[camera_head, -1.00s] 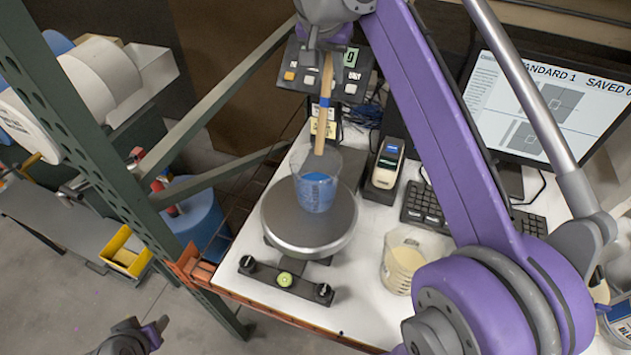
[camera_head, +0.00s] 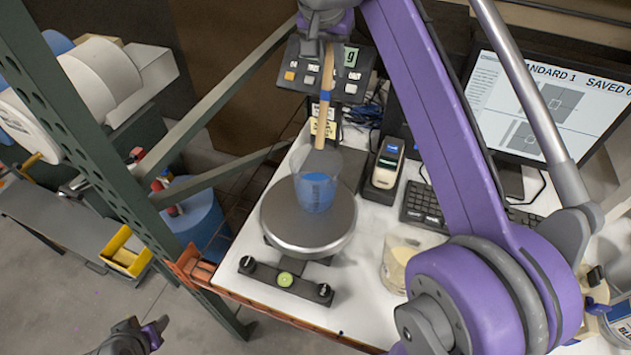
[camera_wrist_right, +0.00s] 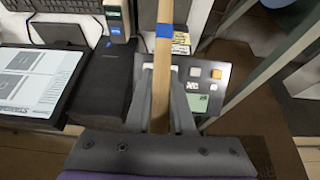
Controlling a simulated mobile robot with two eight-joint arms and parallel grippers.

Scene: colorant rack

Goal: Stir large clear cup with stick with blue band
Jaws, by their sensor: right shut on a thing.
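The wooden stick with the blue band (camera_head: 323,125) hangs from my right gripper (camera_head: 327,36), which is shut on its upper part. The stick is slightly tilted, and its lower end is at the mouth of a clear cup (camera_head: 316,192) with blue contents. How deep the tip goes is hard to tell. The cup stands upright on the round scale plate (camera_head: 285,237). In the right wrist view, the stick (camera_wrist_right: 161,85) runs between the two fingers of the right gripper (camera_wrist_right: 160,100). My left gripper (camera_head: 150,336) is at the bottom left, far from the cup; its jaws are unclear.
A second clear container (camera_head: 398,262) with cream contents stands right of the scale, partly behind my right arm. A handheld device (camera_head: 386,165), a keyboard (camera_head: 423,207) and a monitor (camera_head: 545,105) are behind. A green rack post (camera_head: 100,150) stands left of the table.

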